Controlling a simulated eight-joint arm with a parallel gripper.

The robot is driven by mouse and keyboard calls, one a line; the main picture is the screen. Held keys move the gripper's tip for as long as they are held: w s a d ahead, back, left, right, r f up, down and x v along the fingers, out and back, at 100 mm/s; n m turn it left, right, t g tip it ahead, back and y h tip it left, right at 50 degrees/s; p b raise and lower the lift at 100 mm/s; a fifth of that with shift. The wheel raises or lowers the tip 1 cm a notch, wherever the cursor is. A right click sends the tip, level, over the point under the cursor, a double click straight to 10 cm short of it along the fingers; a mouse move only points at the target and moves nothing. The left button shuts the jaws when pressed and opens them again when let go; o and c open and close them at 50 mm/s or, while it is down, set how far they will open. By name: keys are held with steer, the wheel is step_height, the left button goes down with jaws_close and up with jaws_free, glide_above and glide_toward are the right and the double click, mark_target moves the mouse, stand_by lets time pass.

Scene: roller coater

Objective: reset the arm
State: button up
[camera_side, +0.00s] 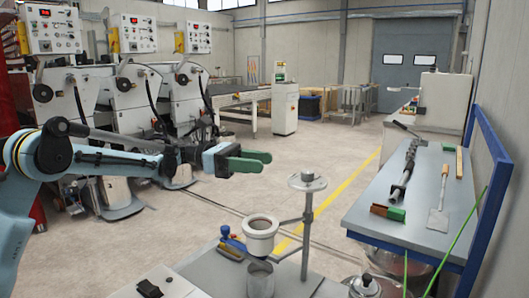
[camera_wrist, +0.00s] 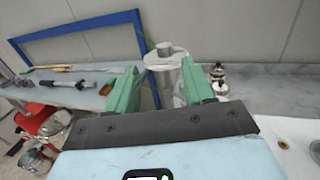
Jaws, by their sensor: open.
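My gripper (camera_side: 264,161) has green fingers on a dark mount. It is held level in the air in the side view, left of the metal stand and above the floor and small table. In the wrist view my gripper (camera_wrist: 160,88) has its two fingers spread apart, with nothing held between them. A silver metal cylinder (camera_wrist: 165,62) shows behind the gap between the fingers; it is not touching them as far as I can tell.
A metal stand (camera_side: 307,182) with a white cup (camera_side: 261,236) rises near the gripper. A blue-framed bench (camera_side: 410,232) holds a scraper (camera_side: 438,218), a brush (camera_side: 388,212) and a long tool (camera_side: 405,175). Coating machines (camera_side: 130,100) stand at left. Open floor (camera_side: 330,150) lies between.

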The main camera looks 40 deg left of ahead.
step_height(320, 180, up, 10)
steer(key=w+n+t+y, duration=0.2)
steer(key=w+n+t, duration=0.1)
steer(key=n+t, duration=0.8)
steer(key=s+a+r+n+t+y, duration=0.25)
steer(key=a+n+t+y, duration=0.35)
steer(key=n+y, duration=0.95)
steer(key=s+f+n+g, duration=0.5)
steer(key=s+f+n, duration=0.2)
steer(key=f+n, duration=0.1)
steer(key=s+d+f+n+g, duration=0.1)
steer(key=s+f+n+g, duration=0.4)
steer(key=s+f+n, duration=0.3)
steer(key=s+d+f+n+g, duration=0.1)
steer(key=s+f+n+g, duration=0.3)
steer(key=s+f+n, duration=0.4)
steer(key=shift+s+f+g, duration=0.15)
steer(key=shift+f+g, duration=0.25)
steer(key=shift+f, duration=0.45)
